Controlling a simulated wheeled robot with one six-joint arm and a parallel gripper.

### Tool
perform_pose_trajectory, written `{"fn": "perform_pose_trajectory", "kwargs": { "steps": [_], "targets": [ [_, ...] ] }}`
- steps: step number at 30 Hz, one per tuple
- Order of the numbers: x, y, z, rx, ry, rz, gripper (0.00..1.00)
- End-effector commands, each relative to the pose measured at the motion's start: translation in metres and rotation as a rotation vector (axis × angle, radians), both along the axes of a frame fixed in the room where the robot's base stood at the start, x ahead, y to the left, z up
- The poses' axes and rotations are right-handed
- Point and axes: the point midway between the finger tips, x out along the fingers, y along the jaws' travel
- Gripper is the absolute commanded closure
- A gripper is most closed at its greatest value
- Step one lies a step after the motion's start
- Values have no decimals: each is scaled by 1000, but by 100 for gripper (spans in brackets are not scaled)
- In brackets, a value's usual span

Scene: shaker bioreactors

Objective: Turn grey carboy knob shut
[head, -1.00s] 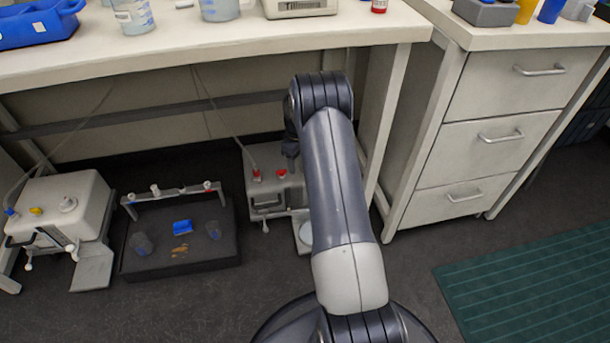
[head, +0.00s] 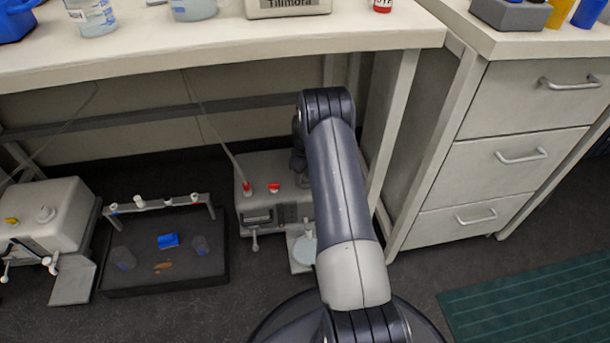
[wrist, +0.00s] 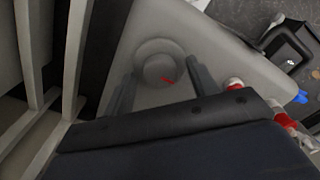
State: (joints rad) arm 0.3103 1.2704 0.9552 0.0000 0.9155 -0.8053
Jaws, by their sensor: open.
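The grey carboy (head: 258,208) stands on the floor under the bench in the head view, with red fittings on top. In the wrist view its pale top (wrist: 215,55) fills the middle. A round grey knob (wrist: 158,64) with a small red mark sits on that top. My gripper (wrist: 164,82) is open and empty, one finger at each side of the knob in the picture. I cannot tell whether the fingers touch it or how far above it they are. In the head view my arm hides the gripper and the knob.
A second, paler carboy (head: 60,222) stands at the far left. A black tray (head: 190,277) with a small rack, a blue piece and cups lies between the carboys. The bench leg (head: 391,145) and drawer cabinet (head: 490,160) stand to the right. The bench top (head: 240,62) overhangs the carboys.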

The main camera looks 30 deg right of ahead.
Motion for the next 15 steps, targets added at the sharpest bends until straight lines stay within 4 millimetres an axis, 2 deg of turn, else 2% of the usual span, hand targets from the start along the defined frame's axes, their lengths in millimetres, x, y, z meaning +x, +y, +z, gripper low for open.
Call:
{"fn": "perform_pose_trajectory", "kwargs": {
  "steps": [7, 15],
  "targets": [
    [0, 0, 0, 0, 0, 0, 45],
    [0, 0, 0, 0, 0, 0, 67]
  ]
}}
